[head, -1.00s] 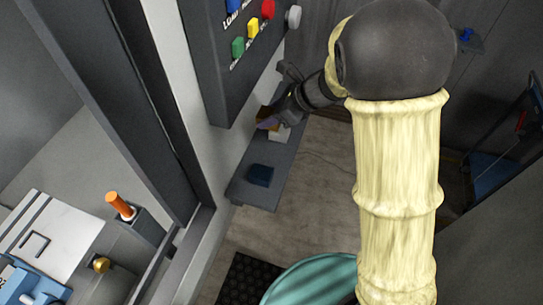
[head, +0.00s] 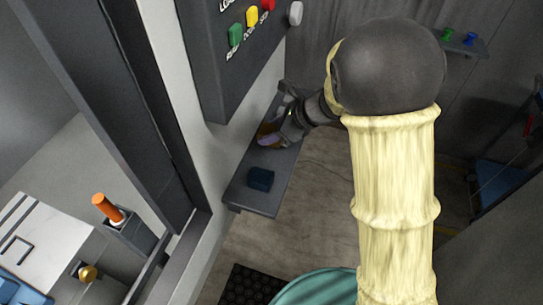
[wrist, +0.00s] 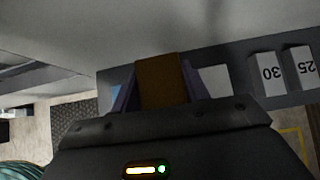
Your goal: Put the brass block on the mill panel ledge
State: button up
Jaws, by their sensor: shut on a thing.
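The brass block (wrist: 160,82) is brown and stands between the two purplish fingers of my gripper (wrist: 162,95) in the wrist view. My gripper is shut on it. In the head view my gripper (head: 268,138) is over the far part of the grey ledge (head: 255,203), below the panel (head: 225,75) with coloured buttons. Only a small brown part of the block shows there. The ledge (wrist: 238,82) also lies behind the block in the wrist view. I cannot tell whether the block touches the ledge.
A dark blue block (head: 260,179) sits on the near part of the ledge. White blocks marked 30 (wrist: 268,74) and 25 (wrist: 300,68) stand to the right in the wrist view, with another white piece (wrist: 214,81) beside the right finger.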

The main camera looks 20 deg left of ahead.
notch_tip(320, 180, down, 5)
dwell(0.3)
jog(key=shift+f, duration=1.85)
jog(key=shift+f, duration=0.2)
jog(key=o, duration=1.3)
jog(key=shift+c, duration=0.2)
jog(key=shift+r, duration=0.2)
jog(key=v, duration=1.2)
jog(key=shift+b, duration=0.3)
